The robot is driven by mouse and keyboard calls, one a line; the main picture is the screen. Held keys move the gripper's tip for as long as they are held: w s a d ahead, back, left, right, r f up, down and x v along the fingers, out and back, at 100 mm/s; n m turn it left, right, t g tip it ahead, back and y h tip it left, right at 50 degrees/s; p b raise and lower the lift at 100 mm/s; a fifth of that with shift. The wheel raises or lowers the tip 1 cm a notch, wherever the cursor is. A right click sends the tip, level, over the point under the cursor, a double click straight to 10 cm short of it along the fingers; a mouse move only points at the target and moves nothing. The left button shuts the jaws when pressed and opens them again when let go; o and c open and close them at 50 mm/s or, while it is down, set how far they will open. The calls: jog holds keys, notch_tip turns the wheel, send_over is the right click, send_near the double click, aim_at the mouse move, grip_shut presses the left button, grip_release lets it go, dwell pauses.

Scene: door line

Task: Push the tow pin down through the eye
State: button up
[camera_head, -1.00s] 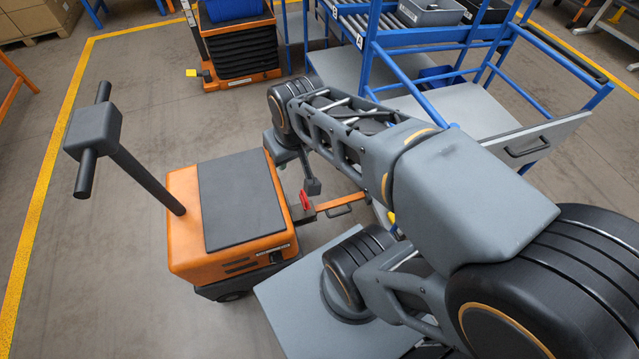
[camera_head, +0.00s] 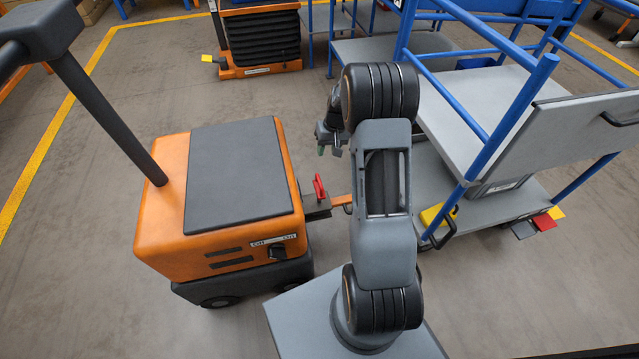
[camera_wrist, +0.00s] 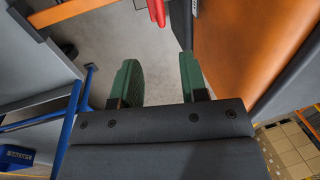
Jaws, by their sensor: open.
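The red tow pin (camera_head: 319,186) stands up at the hitch (camera_head: 316,206) on the right side of the orange tug (camera_head: 165,222). Its red shape also shows at the top edge of the wrist view (camera_wrist: 157,10). An orange drawbar (camera_head: 341,200) reaches from the hitch toward the cart and passes behind my arm. The eye cannot be made out. My gripper (camera_head: 323,148) is above and apart from the pin. In the wrist view its two green fingers (camera_wrist: 158,72) are apart with nothing between them, and bare floor shows beyond.
The blue-railed cart (camera_head: 484,115) with grey decks stands to the right. A yellow block (camera_head: 437,214) lies on its lower deck. The tug's dark tiller post (camera_head: 112,125) rises at left. An orange unit with black bellows (camera_head: 262,40) stands behind. Open floor lies between.

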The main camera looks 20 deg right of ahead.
aim_at(319, 179)
jog(key=a+f+b, duration=0.1)
jog(key=f, duration=0.3)
jog(key=f+b, duration=0.2)
jog(key=f, duration=0.3)
jog(key=a+f+b, duration=0.1)
jog(key=f, duration=0.3)
jog(key=shift+w+a+f, duration=0.2)
jog(key=shift+w+a, duration=0.05)
jog(key=shift+a, duration=0.05)
grip_shut()
